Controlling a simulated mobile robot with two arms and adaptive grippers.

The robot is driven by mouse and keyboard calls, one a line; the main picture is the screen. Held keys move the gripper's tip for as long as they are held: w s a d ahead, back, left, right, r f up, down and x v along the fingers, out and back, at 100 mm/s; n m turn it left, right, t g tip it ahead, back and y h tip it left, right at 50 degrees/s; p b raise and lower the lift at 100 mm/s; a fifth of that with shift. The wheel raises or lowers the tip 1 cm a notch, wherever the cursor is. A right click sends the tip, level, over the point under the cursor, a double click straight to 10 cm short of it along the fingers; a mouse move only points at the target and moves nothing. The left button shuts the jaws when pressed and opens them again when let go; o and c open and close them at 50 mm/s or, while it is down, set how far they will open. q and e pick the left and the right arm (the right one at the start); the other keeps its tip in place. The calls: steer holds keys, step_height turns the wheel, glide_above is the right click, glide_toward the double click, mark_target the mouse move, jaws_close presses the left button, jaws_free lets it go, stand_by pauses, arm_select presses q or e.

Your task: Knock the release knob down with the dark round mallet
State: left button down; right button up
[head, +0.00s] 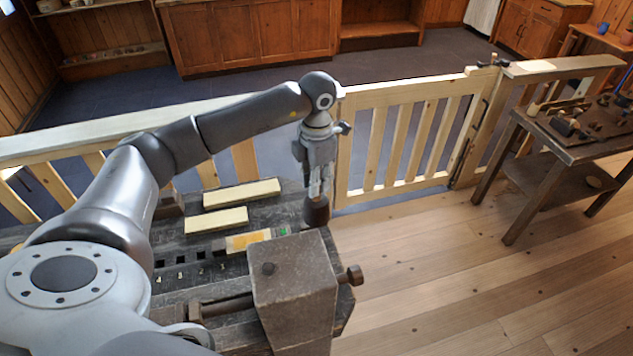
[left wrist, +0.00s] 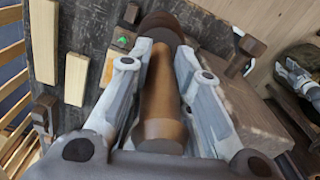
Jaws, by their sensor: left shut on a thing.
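My left gripper (head: 318,190) is shut on the dark round mallet (head: 316,212), holding it head down over the bench's far right corner. In the left wrist view the mallet's brown handle (left wrist: 163,115) lies between both fingers, its dark head beyond them. A brown knob (head: 355,274) on a short stem sticks out of the right side of the grey block (head: 300,290); it also shows in the left wrist view (left wrist: 251,46). The mallet head is apart from this knob, beyond the block.
The dark workbench (head: 180,245) carries two pale boards (head: 240,193) and a yellow-orange piece with a green end. A pale slatted gate (head: 400,140) and railing stand behind. A side table (head: 560,140) with tools stands at the right. The wooden floor between is clear.

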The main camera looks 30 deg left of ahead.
mark_target(316, 198)
arm_select(q)
steer(key=shift+s+f, duration=0.1)
steer(key=shift+f, duration=0.25)
steer(key=shift+s+f+b, duration=0.15)
steer(key=shift+f+b, duration=0.45)
steer(key=shift+f, duration=0.1)
steer(key=shift+f+b, duration=0.95)
steer(key=shift+f, duration=0.9)
arm_select(e)
steer(key=f, duration=0.3)
steer(key=shift+w+a, duration=0.15)
steer(key=shift+a, duration=0.1)
steer(key=shift+f, duration=0.1)
arm_select(q)
step_height(316, 198, down, 4)
steer(key=b, duration=0.3)
steer(key=shift+r, duration=0.25)
arm_select(e)
steer(key=f, duration=0.3)
steer(key=shift+d, duration=0.2)
